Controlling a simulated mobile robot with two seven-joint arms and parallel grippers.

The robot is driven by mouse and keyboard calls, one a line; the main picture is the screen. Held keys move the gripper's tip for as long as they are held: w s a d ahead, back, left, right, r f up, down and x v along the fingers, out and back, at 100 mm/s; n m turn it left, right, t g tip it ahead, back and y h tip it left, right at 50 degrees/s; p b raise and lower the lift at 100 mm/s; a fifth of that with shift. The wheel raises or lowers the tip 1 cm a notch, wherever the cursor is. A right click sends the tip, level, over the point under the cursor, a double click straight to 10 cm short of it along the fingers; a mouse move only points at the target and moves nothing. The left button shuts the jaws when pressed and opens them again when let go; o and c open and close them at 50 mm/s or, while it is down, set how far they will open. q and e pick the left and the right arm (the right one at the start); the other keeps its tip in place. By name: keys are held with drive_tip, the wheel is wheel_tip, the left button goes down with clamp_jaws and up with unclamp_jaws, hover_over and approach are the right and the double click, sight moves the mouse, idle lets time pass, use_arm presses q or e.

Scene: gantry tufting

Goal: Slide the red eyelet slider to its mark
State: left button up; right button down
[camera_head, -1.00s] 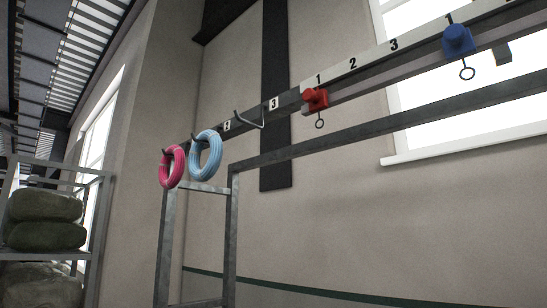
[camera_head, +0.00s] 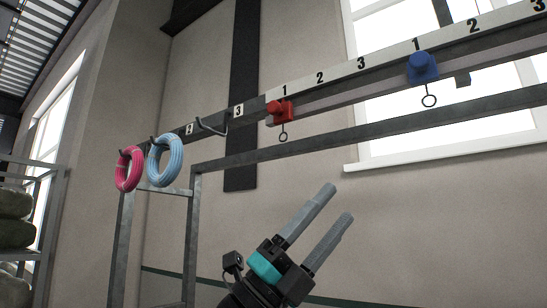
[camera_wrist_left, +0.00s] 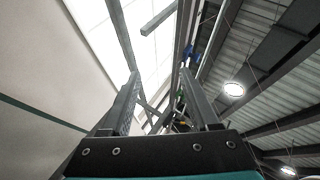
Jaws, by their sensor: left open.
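The red eyelet slider (camera_head: 280,111) sits at the left end of the rail (camera_head: 350,92), just below a mark "1", with a small ring hanging under it. The white number strip (camera_head: 352,67) above the rail carries 1, 2, 3 and then another 1, 2, 3. My left gripper (camera_head: 337,202) is open and empty, below and to the right of the red slider and apart from it. Its two fingers also frame the left wrist view (camera_wrist_left: 160,74), where the red slider cannot be made out. My right gripper is out of view.
A blue slider (camera_head: 423,68) with a ring sits farther right on the same rail. A pink coil (camera_head: 128,169) and a blue coil (camera_head: 165,160) hang on hooks at the left. A lower grey bar (camera_head: 390,124) runs beneath the rail. The wall below is clear.

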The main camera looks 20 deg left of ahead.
use_arm(q)
drive_tip(key=s+d+r+m+g+y, duration=0.2)
drive_tip(key=s+d+r+m+g, duration=0.25)
drive_tip(key=m, duration=0.45)
drive_tip(key=n+t+y, duration=0.6)
drive_tip(key=t+y, duration=0.3)
drive_tip(key=y, duration=0.7)
approach(272, 109)
drive_tip(key=p+x, duration=0.5)
drive_tip(key=x, duration=0.5)
drive_tip(key=shift+w, duration=0.3)
drive_tip(key=shift+c, duration=0.3)
clamp_jaws()
